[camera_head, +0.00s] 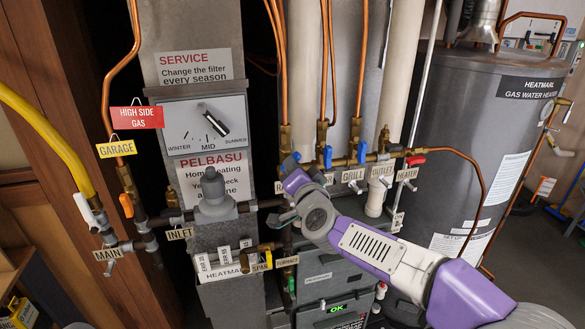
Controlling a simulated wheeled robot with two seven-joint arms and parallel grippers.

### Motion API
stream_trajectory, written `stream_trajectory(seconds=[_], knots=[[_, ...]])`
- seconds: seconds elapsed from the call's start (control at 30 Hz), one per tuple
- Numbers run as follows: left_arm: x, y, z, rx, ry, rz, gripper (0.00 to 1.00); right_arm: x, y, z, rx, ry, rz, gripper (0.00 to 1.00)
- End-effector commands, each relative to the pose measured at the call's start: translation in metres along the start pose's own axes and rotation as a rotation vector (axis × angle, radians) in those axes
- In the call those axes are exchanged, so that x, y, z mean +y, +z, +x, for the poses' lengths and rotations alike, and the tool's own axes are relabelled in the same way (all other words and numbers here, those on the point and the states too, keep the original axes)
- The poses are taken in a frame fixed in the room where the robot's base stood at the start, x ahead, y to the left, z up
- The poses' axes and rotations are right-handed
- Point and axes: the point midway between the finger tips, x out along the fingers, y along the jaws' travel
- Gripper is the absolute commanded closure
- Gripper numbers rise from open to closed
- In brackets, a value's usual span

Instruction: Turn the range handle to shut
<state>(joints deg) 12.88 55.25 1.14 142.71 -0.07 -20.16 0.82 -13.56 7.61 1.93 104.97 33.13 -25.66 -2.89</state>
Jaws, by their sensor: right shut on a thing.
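My right gripper (288,194) is at the left end of the brass gas manifold, its arm coming in from the lower right. It is shut on the range handle, which is mostly hidden behind the gripper; a small blue part (296,157) shows just above it. The label for this valve is covered or too small to read. Two more blue handles stand to the right, one in the middle (327,157) and one above the GRILL label (362,152). My left gripper is out of view.
A red handle (415,160) sits by the HEATER label. Copper pipes rise above the manifold. The grey regulator (214,196) is left of my gripper, the furnace box (330,277) below. The grey water heater (483,130) stands at right. A yellow hose (45,137) runs at left.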

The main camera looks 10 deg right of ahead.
Motion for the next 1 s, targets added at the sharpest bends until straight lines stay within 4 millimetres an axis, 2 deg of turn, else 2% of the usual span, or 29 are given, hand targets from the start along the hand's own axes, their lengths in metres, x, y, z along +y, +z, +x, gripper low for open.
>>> stream_trajectory(seconds=[0.2,0.4,0.8,1.0], knots=[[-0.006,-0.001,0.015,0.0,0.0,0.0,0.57,0.002,0.002,0.0,0.0,-0.002,0.194,1.0],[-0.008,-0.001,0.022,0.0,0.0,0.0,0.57,0.001,0.001,0.0,0.0,-0.001,0.347,1.0],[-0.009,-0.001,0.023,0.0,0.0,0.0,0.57,0.0,0.0,0.0,-0.001,-0.001,0.383,1.0],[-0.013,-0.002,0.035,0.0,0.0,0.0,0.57,0.002,0.002,0.0,0.0,-0.002,0.566,1.0]])
